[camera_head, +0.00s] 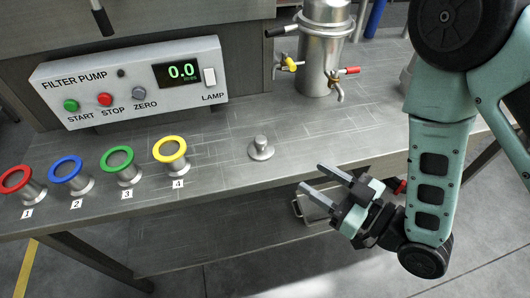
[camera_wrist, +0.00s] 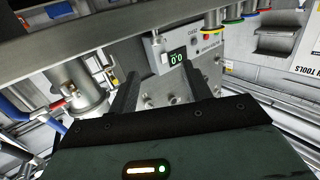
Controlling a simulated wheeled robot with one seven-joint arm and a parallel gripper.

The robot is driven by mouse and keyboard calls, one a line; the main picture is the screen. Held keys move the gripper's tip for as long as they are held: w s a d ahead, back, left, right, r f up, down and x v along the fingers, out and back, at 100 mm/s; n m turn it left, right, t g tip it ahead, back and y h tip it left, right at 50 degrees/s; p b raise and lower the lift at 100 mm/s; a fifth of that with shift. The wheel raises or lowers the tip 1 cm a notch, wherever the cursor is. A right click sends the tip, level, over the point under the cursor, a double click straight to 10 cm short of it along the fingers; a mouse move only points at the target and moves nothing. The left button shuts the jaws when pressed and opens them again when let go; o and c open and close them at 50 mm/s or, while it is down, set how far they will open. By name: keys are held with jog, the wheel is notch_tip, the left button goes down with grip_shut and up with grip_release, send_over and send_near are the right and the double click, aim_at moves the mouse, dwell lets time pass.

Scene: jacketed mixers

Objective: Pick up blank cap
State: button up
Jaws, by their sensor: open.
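The blank cap (camera_head: 261,148) appears to be the small grey metal disc with a round knob that stands on the steel bench, right of the yellow-ringed port. My gripper (camera_head: 312,180) is open and empty, to the right of the cap and nearer the bench's front edge, apart from it. I cannot make out the cap surely in that view.
The filter pump panel (camera_head: 135,82) reads 0.0. The red (camera_head: 16,179), blue (camera_head: 65,169), green (camera_head: 117,159) and yellow (camera_head: 170,149) ringed ports stand in a row, numbered. A steel vessel (camera_head: 323,50) with valves stands behind. Bench around the cap is clear.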

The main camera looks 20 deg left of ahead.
aim_at(265, 143)
jog(key=b+x, duration=0.2)
jog(key=x, duration=0.2)
jog(key=shift+w+a+b, duration=0.15)
jog(key=shift+a+b, duration=0.05)
jog(key=shift+b, duration=0.1)
jog(key=b, duration=0.2)
jog(key=a+b, duration=0.1)
jog(key=b, duration=0.1)
jog(key=shift+w+f+b, duration=0.2)
jog(key=shift+w+b, duration=0.1)
jog(key=b, duration=0.3)
jog(key=shift+w+a, duration=0.1)
jog(key=shift+a, duration=0.2)
jog(key=shift+a+b, duration=0.1)
jog(key=shift+b, duration=1.15)
jog(key=x, duration=0.4)
jog(key=shift+r+p, duration=0.3)
jog(key=shift+p, duration=0.1)
jog(key=shift+w+x, duration=0.15)
jog(key=shift+x, duration=1.4)
jog(key=shift+w+x, duration=0.2)
jog(key=shift+x, duration=1.3)
